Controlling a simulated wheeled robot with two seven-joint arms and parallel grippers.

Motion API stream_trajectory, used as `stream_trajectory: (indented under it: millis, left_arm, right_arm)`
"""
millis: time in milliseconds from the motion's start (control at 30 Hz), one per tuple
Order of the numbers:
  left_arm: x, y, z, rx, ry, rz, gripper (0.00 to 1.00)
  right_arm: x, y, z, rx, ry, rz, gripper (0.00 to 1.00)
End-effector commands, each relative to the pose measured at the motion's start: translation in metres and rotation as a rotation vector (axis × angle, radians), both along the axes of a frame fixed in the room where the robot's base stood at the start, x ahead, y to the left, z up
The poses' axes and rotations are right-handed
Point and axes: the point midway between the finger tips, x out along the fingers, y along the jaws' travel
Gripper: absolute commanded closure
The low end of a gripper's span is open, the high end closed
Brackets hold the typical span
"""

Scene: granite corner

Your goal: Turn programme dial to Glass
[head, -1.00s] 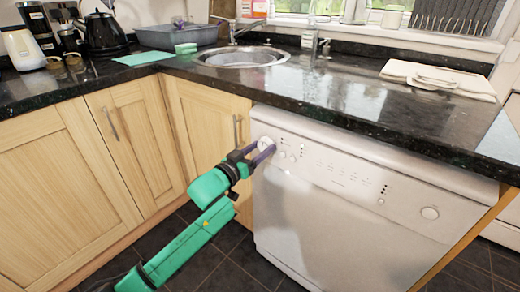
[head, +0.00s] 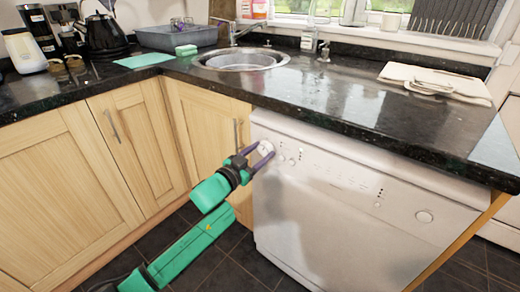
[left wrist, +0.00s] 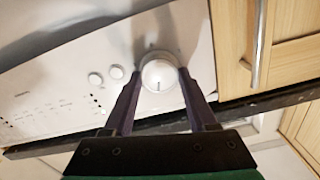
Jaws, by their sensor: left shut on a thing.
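The white dishwasher (head: 340,220) stands under the counter, with its control panel along the top edge. Its round white programme dial (head: 266,149) is at the panel's left end. My left gripper (head: 264,158) has its purple fingers on either side of the dial and is shut on it. In the left wrist view the dial (left wrist: 160,76) sits between the two fingertips (left wrist: 160,80), with a small dark mark on its face. The programme labels around it are too small to read. My right gripper is not in view.
Two small round buttons (left wrist: 107,75) sit beside the dial. A cupboard door with a metal handle (left wrist: 258,45) is close on its other side. The black counter (head: 340,100) overhangs the panel. The floor before the dishwasher is clear.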

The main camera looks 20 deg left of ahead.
Motion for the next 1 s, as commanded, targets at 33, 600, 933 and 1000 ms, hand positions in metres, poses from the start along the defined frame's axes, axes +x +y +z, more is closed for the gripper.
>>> stream_trajectory:
  millis: [33,600,933,1000]
  left_arm:
    - [0.000,0.000,0.002,0.040,-0.015,0.000,0.98]
    - [-0.001,-0.002,-0.001,0.479,-0.190,-0.001,0.98]
    - [-0.001,-0.002,-0.002,0.582,-0.230,-0.001,0.98]
    - [-0.001,-0.002,-0.002,0.590,-0.233,-0.001,0.98]
  right_arm:
    - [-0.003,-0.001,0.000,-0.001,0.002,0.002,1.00]
    - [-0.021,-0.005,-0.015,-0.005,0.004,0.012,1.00]
    - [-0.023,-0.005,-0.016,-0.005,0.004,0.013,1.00]
    - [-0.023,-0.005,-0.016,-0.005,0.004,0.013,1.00]
